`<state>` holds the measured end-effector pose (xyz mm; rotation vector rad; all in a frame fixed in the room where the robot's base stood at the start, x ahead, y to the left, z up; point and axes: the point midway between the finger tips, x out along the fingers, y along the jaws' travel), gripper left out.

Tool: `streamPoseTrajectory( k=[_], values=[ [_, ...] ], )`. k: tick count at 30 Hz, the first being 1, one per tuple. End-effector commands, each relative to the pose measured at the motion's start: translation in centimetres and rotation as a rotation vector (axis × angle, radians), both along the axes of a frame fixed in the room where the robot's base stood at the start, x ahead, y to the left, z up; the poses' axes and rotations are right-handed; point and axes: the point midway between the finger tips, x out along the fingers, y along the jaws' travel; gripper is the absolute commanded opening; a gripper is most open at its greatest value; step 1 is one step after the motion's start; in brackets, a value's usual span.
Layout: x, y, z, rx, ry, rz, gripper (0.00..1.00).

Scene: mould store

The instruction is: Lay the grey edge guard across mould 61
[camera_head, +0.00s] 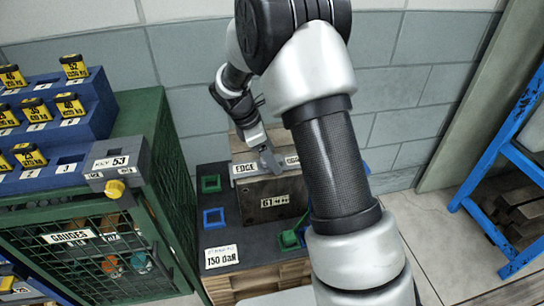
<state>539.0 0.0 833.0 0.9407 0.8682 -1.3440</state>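The grey edge guard (245,169) has a white label starting "EDGE" on its front; more lettering shows on its right part. It appears to lie along the top of mould 61 (255,190), a dark brown block with a "61" plate. Whether it rests fully on the mould is not clear. My gripper (268,160) is at the middle of the guard, coming down from the upper left. My forearm covers the right end of guard and mould.
A green mesh cabinet (148,130) with yellow weights in a blue rack is close on the left. A blue rack (490,150) stands right. A block wall is behind.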

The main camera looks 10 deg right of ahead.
Motion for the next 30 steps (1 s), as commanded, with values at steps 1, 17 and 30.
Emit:
streamPoseTrajectory(
  k=[1, 17, 30],
  values=[
    [-1.7, -0.1, -3.3, 0.008, 0.049, -0.01, 0.7],
    [-1.6, 1.9, 1.9, 0.008, 0.033, -0.003, 0.7],
    [-1.4, 5.6, 12.7, 0.002, 0.0, 0.001, 0.7]
  ],
)
